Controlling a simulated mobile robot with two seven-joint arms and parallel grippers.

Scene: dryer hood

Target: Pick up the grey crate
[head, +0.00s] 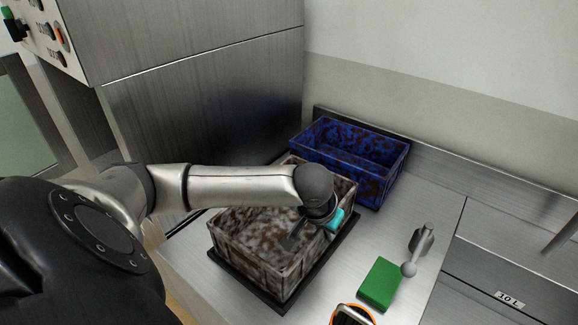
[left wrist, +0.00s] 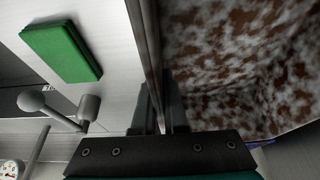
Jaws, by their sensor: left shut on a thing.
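The grey crate (head: 257,262), mottled with brown stains, sits on a black mat or tray (head: 246,289) on the steel counter. My left arm reaches over the crate from the left. My left gripper (head: 318,232) is at the crate's right wall and shut on it. In the left wrist view the crate's stained inside (left wrist: 235,70) fills the right half, and its wall edge runs between the fingers (left wrist: 160,110). The crate looks empty where I see it. The arm hides part of its far side. My right gripper is not in view.
A blue, brown-stained crate (head: 378,178) stands behind against the wall. A green block (head: 380,284) and a grey ball-ended handle (head: 418,250) are to the right. A steel cabinet (head: 200,110) rises behind on the left. The counter (head: 425,205) right of the blue crate is clear.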

